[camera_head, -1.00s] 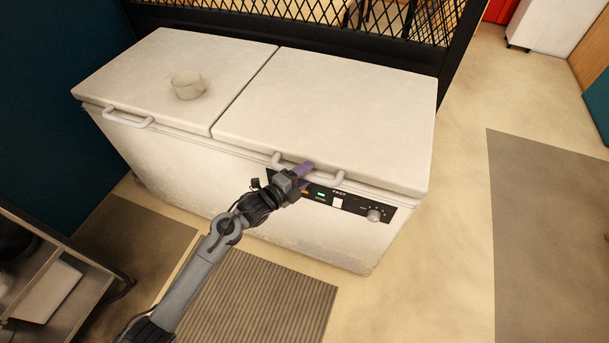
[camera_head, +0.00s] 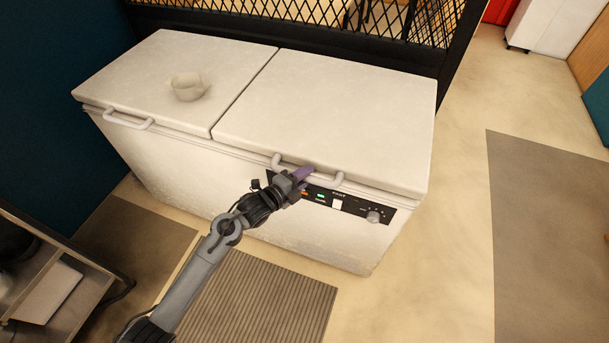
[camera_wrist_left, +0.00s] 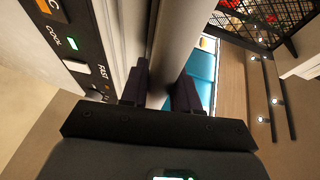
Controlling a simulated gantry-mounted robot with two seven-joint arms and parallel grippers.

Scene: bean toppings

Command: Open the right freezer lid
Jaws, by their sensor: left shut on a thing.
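The white chest freezer (camera_head: 250,205) has two lids on top. The right freezer lid (camera_head: 340,110) is down, with a white bar handle (camera_head: 331,182) on its front edge. My left gripper (camera_head: 301,175) is at that handle, its purple fingers shut on the bar. In the left wrist view the handle bar (camera_wrist_left: 180,40) runs between the two dark fingers (camera_wrist_left: 162,85). The gripper partly covers the handle's middle in the head view. My right gripper is not in view.
A small white bowl (camera_head: 187,87) sits on the left freezer lid (camera_head: 150,70), which is also down. A control panel (camera_head: 345,203) with a knob is below the right handle. A black mesh partition (camera_head: 330,25) stands behind. A metal cart (camera_head: 60,275) is at lower left.

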